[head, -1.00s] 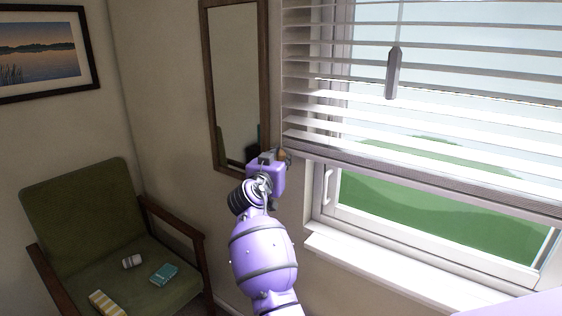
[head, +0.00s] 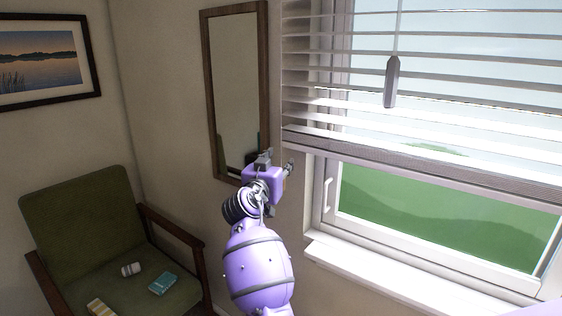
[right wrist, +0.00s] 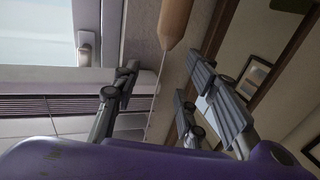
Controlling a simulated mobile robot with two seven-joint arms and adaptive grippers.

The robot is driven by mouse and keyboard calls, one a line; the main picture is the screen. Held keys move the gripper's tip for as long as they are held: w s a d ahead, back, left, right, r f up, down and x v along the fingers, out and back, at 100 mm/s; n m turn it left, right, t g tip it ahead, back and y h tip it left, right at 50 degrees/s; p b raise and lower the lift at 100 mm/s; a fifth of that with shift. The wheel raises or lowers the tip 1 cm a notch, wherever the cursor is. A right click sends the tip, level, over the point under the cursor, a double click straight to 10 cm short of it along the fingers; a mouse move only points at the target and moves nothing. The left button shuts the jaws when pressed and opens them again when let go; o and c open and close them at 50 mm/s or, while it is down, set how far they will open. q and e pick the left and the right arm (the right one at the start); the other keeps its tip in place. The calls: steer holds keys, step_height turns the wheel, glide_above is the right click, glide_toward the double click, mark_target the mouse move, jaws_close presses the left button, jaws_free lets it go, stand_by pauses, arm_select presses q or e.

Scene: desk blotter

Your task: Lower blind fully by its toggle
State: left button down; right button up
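The white slatted blind (head: 420,105) hangs partway down the window, its bottom rail (head: 420,170) above the sill and lower pane. My right gripper (head: 277,160) is left of the blind's lower left corner, in front of the wall by the mirror. In the right wrist view its fingers (right wrist: 163,85) are spread apart and empty. A tan wooden toggle (right wrist: 175,20) hangs on a thin cord (right wrist: 156,90) that runs between the fingers; the toggle lies past the fingertips. I cannot make out the toggle in the head view. My left gripper is not in view.
A grey wand (head: 391,82) hangs before the slats. The wood-framed mirror (head: 235,90) is on the wall close to my gripper. A window handle (head: 327,195) and white sill (head: 390,275) lie below the blind. A green armchair (head: 85,225) with small items stands at left.

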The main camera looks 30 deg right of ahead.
steer(key=v, duration=0.9)
steer(key=shift+s+a+r, duration=0.2)
steer(key=shift+s+a, duration=0.05)
steer(key=shift+s, duration=0.05)
